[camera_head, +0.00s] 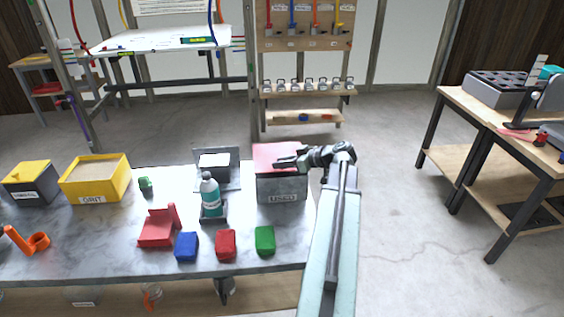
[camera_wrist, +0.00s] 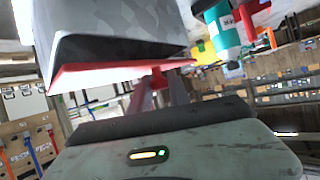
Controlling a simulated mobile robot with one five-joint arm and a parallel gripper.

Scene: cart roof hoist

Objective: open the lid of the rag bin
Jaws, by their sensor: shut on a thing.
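The rag bin (camera_head: 282,189) is a grey box with a label on its front, at the right end of the grey-topped bench. Its red lid (camera_head: 272,154) lies over the top; I cannot tell whether there is a small gap under it. My gripper (camera_head: 287,161) reaches in from the right at lid height. In the wrist view the bin (camera_wrist: 105,35) appears upside down, with the red lid (camera_wrist: 95,76) along its edge. There my gripper (camera_wrist: 160,88) is shut on a small red tab of the lid (camera_wrist: 158,77). The fingertips are partly hidden.
Blue (camera_head: 187,246), red (camera_head: 225,244) and green (camera_head: 265,240) blocks lie along the bench front. A yellow grit box (camera_head: 96,178) is farther left. Open floor (camera_head: 395,215) lies right of my arm.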

